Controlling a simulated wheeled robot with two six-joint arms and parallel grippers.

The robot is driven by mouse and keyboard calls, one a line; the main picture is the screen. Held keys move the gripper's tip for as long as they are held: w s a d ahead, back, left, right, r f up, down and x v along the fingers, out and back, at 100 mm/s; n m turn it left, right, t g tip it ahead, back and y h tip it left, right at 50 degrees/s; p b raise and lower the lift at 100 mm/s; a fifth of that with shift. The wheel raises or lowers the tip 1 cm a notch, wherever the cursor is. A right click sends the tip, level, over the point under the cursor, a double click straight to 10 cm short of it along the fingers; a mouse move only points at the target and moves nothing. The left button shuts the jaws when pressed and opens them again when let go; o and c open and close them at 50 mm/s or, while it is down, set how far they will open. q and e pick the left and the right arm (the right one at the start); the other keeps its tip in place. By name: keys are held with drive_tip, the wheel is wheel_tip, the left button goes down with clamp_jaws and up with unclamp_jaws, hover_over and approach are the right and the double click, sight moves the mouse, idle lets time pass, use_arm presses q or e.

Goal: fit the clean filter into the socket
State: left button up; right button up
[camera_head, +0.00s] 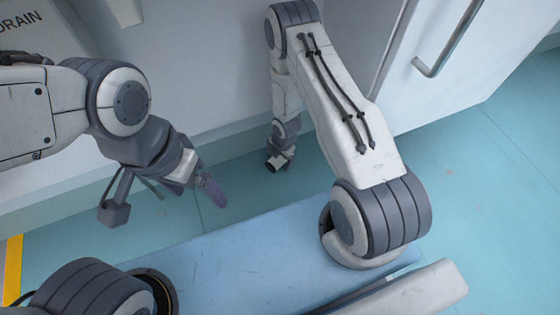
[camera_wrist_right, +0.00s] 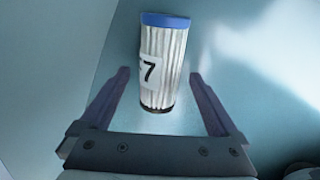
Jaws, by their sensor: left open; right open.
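A pleated white filter (camera_wrist_right: 165,65) with a blue top cap, a dark lower rim and a label reading "7" shows in the right wrist view. My right gripper (camera_wrist_right: 159,76) is open, with one finger on either side of the filter in that picture; gaps show between the fingers and the filter. In the head view my right gripper (camera_head: 279,160) hangs low near the wall base, and I cannot make out the filter there. My left gripper (camera_head: 211,190) points down to the right and holds nothing that I can see. No socket is recognisable in either view.
A white cabinet door with a metal handle (camera_head: 447,45) stands at the upper right. A panel lettered "DRAIN" (camera_head: 20,20) is at the upper left. A yellow floor stripe (camera_head: 13,268) runs at the left edge. The teal floor (camera_head: 490,165) is clear at the right.

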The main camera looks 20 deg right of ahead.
clamp_jaws()
idle(0.3)
